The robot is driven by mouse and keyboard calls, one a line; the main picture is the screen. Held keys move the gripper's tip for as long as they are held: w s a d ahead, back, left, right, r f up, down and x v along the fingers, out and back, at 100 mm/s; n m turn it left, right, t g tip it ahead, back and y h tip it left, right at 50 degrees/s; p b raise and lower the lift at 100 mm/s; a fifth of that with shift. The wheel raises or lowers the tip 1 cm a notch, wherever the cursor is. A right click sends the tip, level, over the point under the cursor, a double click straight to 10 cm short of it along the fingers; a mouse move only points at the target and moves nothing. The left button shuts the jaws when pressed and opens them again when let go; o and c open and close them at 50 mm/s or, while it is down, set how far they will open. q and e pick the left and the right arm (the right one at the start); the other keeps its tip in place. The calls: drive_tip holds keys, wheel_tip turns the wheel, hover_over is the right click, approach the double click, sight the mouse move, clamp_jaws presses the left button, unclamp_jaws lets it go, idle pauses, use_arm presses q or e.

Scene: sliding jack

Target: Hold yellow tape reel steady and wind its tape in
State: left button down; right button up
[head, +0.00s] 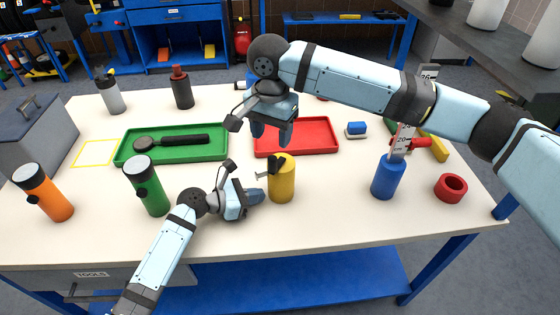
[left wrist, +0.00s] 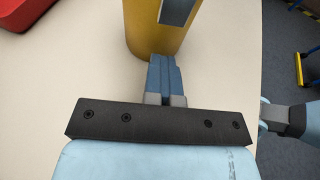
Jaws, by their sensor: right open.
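The yellow tape reel (head: 283,182) stands upright on the table near the front middle. A small black and grey fitting (head: 270,171) is at its upper left side. No drawn-out tape can be made out on it. My left gripper (head: 256,196) is low at the reel's left side, its fingers together. In the left wrist view the blue fingertips (left wrist: 162,72) meet the lower side of the yellow reel (left wrist: 145,35) and do not go around it. My right gripper (head: 272,133) is open and empty, with fingers pointing down above and behind the reel.
A blue reel (head: 388,178) with a raised numbered tape (head: 402,140) and a red ring (head: 451,188) stand right. Green (head: 218,153) and red (head: 325,149) trays lie behind. Green (head: 146,185) and orange (head: 43,192) flashlights stand left. The table front by the yellow reel is clear.

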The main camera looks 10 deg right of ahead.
sight(272, 158)
drive_tip(key=shift+f, duration=4.5)
drive_tip(key=shift+c, duration=0.4)
drive_tip(key=c, duration=0.7)
